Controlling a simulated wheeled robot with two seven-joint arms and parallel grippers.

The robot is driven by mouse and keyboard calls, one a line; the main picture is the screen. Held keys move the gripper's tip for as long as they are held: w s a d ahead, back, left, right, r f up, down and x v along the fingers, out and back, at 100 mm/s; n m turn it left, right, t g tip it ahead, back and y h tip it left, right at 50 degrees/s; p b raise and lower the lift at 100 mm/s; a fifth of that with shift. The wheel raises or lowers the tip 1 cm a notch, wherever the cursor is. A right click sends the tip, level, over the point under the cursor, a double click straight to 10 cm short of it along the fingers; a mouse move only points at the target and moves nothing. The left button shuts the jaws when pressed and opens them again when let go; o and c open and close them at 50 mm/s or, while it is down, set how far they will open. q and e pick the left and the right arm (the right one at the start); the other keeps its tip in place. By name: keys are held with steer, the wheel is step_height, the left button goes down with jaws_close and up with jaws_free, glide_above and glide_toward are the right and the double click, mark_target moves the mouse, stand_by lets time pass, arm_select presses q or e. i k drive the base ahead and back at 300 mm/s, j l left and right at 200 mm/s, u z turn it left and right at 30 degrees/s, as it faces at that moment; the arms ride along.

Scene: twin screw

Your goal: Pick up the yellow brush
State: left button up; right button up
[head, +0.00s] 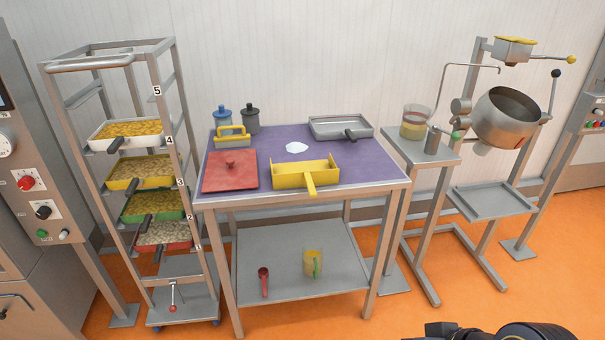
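The yellow brush (232,132) appears to be the block with a yellow arched handle and a pale grey lower part. A dark part of my own body shows at the bottom right edge, but no gripper fingers are in view.
A yellow scoop-like tray (290,181) lies at the table's front, its handle over the edge. A white patch (297,148), a grey tray (326,124) and two lidded jars (250,121) share the top. A tray rack (165,80) stands left, a steel pan machine (500,125) right.

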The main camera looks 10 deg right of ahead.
mark_target(243, 139)
steer(key=i+j+z, duration=0.45)
steer(key=i, duration=0.45)
steer(key=i+j+z, duration=0.4)
steer(key=i+j, duration=0.35)
